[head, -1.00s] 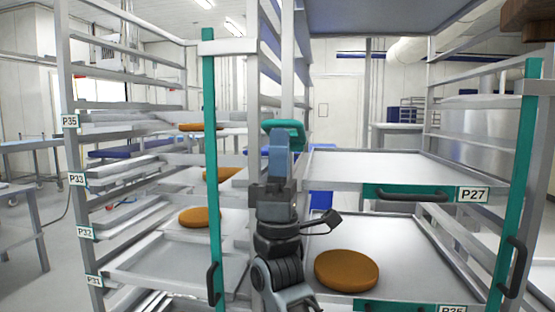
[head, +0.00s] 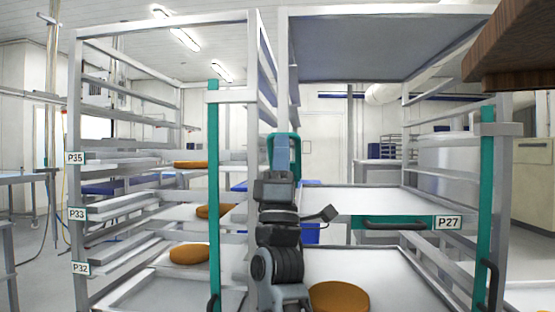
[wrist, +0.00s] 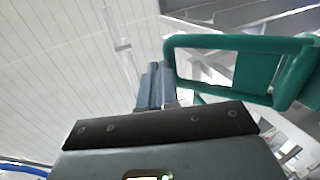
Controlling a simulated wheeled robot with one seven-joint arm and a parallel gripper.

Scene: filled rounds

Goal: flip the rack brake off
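Two metal racks stand ahead in the head view: a left rack (head: 75,120) with trays labelled P35, P33 and P32, and a right rack (head: 487,200) with a tray labelled P27. Their lower ends and wheels are out of frame, and no brake can be made out. My gripper (head: 281,150) points up in front of the gap between the racks. In the wrist view its two blue-grey fingers (wrist: 155,85) lie close together, with nothing seen between them. A teal loop (wrist: 255,42) shows right beside the fingers; I cannot tell if it touches them.
Orange rounds (head: 189,254) lie on several trays. A brown wooden edge (head: 515,50) juts in at the top right, close by. Dark handles (head: 395,224) stick out from the right rack. A table (head: 20,178) stands at the far left, with open floor beside it.

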